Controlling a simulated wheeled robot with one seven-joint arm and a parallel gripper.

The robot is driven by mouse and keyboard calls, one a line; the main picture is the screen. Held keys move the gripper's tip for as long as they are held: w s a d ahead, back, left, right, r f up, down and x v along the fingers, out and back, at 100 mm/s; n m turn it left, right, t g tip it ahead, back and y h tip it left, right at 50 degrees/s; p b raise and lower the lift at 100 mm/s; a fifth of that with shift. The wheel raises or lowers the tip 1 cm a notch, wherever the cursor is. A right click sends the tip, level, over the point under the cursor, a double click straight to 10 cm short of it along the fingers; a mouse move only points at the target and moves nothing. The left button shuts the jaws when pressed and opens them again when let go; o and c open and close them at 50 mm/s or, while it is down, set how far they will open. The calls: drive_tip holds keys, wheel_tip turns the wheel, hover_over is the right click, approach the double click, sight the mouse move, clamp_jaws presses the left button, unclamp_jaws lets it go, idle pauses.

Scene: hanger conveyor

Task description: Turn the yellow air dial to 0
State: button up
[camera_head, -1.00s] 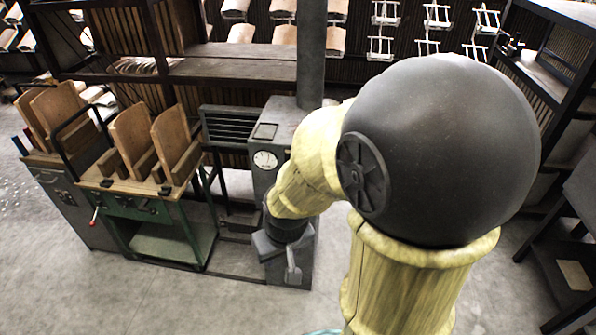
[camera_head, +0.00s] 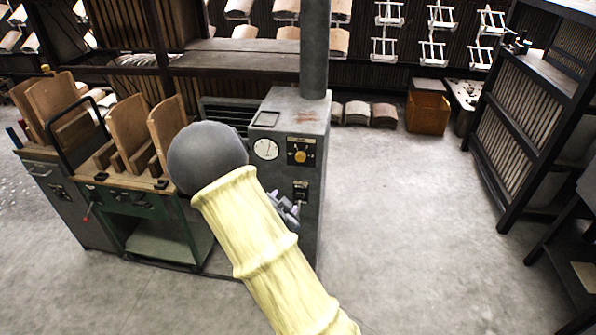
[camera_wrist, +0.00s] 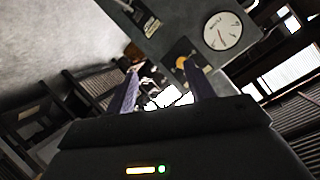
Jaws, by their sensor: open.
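In the wrist view the dial (camera_wrist: 183,62) shows tilted, just beyond the right fingertip. My gripper (camera_wrist: 160,68) is open, its two purple-grey fingers apart with no object held between them. In the head view my gripper (camera_head: 288,208) is partly hidden behind my arm, below the dial and in front of the cabinet. It appears apart from the dial.
A round white gauge (camera_head: 265,149) sits left of the dial, and a dark switch (camera_head: 301,190) below it. A green cart (camera_head: 150,210) with wooden forms stands left. A dark slatted rack (camera_head: 530,120) stands right. The floor right of the cabinet is clear.

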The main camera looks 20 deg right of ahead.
sight(299, 159)
drive_tip(key=t+h, duration=0.1)
drive_tip(key=w+m+t+h+b, duration=0.1)
drive_tip(key=w+d+t+h, duration=0.1)
drive_tip(key=shift+d+r+m, duration=0.1)
drive_tip(key=shift+r+m, duration=0.15)
drive_tip(key=shift+m, duration=0.15)
drive_tip(key=x, duration=0.5)
drive_tip(key=p+x, duration=0.1)
drive_tip(key=x, duration=0.5)
drive_tip(key=p+x, duration=0.1)
drive_tip(key=x, duration=0.5)
drive_tip(key=shift+w+d+r, duration=0.1)
drive_tip(key=shift+d+r, duration=0.1)
drive_tip(key=shift+r, duration=0.15)
drive_tip(key=c, duration=1)
drive_tip(key=shift+o, duration=0.2)
